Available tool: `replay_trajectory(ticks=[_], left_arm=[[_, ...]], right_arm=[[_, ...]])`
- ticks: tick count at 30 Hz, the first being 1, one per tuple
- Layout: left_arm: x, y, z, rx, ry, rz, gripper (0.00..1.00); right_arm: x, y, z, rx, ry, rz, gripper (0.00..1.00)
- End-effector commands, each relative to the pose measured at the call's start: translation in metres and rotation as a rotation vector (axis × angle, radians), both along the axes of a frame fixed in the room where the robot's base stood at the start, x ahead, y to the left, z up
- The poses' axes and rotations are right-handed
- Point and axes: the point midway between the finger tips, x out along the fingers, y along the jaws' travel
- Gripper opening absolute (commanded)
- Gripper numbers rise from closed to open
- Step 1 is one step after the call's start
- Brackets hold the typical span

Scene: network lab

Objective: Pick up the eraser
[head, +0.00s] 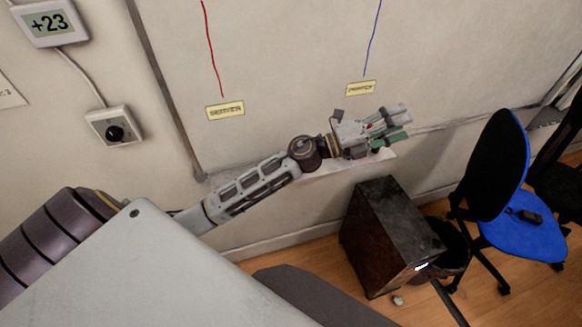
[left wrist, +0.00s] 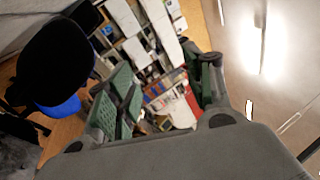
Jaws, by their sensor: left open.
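I cannot make out the eraser for certain in either view. My left gripper (head: 401,124) is open in front of the whiteboard (head: 290,75), close to its lower edge, right of and below the right yellow label. Its green-padded fingers also show spread apart in the left wrist view (left wrist: 167,75), with nothing seen held between them. A pale ledge (head: 342,164) runs under the board; the gripper and wrist hide part of it. A small dark item (head: 528,215) lies on the blue chair seat; I cannot tell what it is. My right gripper is not in view.
A dark cabinet (head: 385,235) stands on the wooden floor below the gripper, with a small pale object (head: 398,300) before it. A blue chair (head: 520,240) is at the right. A thermometer display (head: 48,22) and a dial (head: 115,133) are on the left wall.

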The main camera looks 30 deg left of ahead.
Motion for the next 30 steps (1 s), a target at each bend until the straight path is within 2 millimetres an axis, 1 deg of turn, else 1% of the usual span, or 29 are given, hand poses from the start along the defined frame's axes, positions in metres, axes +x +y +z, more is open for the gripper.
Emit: replay_trajectory(ticks=[3, 7, 11, 15, 20, 23, 26, 29, 30], left_arm=[[-0.006, -0.013, -0.004, 0.124, -0.07, -0.074, 0.52], [-0.014, -0.023, -0.014, 0.261, -0.132, -0.154, 0.52], [-0.02, -0.029, -0.029, 0.403, -0.185, -0.231, 0.52], [-0.024, -0.028, -0.048, 0.562, -0.23, -0.309, 0.52], [-0.026, -0.018, -0.072, 0.746, -0.26, -0.394, 0.52], [-0.026, -0.006, -0.088, 0.864, -0.269, -0.442, 0.52], [-0.024, 0.009, -0.102, 0.982, -0.269, -0.489, 0.52], [-0.022, 0.028, -0.116, 1.099, -0.26, -0.534, 0.52], [-0.021, 0.037, -0.121, 1.147, -0.252, -0.551, 0.52]], right_arm=[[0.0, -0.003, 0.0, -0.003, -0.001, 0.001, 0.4], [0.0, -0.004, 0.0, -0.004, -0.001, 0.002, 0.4], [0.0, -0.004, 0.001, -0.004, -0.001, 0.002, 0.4], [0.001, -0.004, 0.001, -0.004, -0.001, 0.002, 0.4], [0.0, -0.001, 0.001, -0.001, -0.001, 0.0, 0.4], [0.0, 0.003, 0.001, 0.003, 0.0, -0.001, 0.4], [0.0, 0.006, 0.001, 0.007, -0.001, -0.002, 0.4], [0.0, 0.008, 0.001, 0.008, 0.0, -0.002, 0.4], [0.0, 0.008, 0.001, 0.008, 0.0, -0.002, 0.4]])
